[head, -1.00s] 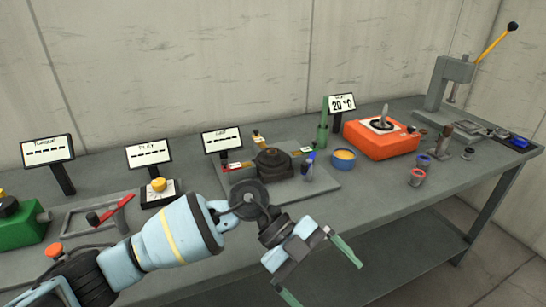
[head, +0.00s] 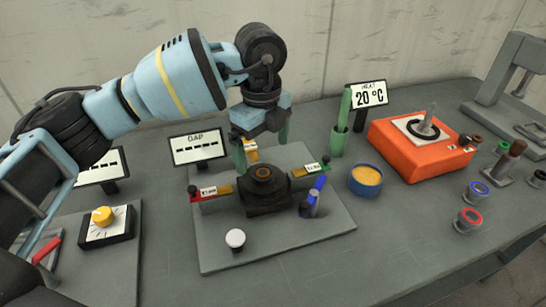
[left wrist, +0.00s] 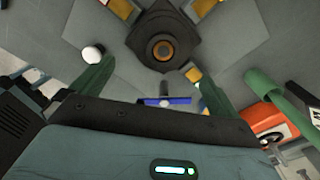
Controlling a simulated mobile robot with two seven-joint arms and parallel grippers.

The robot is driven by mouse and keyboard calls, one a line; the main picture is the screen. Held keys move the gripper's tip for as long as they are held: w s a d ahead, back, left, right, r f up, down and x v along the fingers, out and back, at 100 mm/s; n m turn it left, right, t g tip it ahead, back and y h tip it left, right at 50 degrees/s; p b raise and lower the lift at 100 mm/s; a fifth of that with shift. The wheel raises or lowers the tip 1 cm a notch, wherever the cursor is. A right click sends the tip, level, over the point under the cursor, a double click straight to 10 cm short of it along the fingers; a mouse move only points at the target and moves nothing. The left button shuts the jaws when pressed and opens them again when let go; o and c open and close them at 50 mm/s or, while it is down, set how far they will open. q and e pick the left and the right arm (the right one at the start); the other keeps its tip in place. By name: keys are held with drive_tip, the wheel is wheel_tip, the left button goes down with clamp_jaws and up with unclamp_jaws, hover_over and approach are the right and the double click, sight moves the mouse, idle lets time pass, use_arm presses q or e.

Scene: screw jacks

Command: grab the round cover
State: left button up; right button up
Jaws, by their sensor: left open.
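A dark round piece (head: 263,176) with an orange-brown ring at its centre sits on a dark block in the middle of a grey base plate (head: 225,255). It looks most like the round cover, though I cannot be sure. It also shows at the top middle of the left wrist view (left wrist: 163,25). My left gripper (head: 262,145) is open, its green fingers pointing down above the back of the plate, behind the dark piece in the head view. In the left wrist view its fingers (left wrist: 155,90) are apart with nothing held between them. My right gripper is not in view.
Around the dark piece are red- and green-ended slides, a blue lever (head: 313,196) and a white knob (head: 235,238). A gap display (head: 198,147) stands behind left. A yellow-filled blue bowl (head: 366,180) and an orange heater (head: 420,146) stand right. The front bench is clear.

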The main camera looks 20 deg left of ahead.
sight(265, 174)
use_arm(q)
drive_tip(key=shift+w+r, duration=0.1)
drive_tip(key=shift+w, duration=0.1)
drive_tip(key=shift+s+r, duration=0.1)
drive_tip(key=shift+s, duration=0.25)
drive_tip(key=shift+s+f, duration=0.1)
drive_tip(key=shift+f, duration=1.45)
drive_tip(key=f, duration=0.3)
drive_tip(key=shift+w+d+f, duration=0.1)
drive_tip(key=shift+w+f, duration=0.15)
drive_tip(key=shift+w, duration=0.1)
drive_tip(key=shift+f, duration=0.55)
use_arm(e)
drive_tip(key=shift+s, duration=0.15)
use_arm(q)
drive_tip(key=shift+c, duration=0.3)
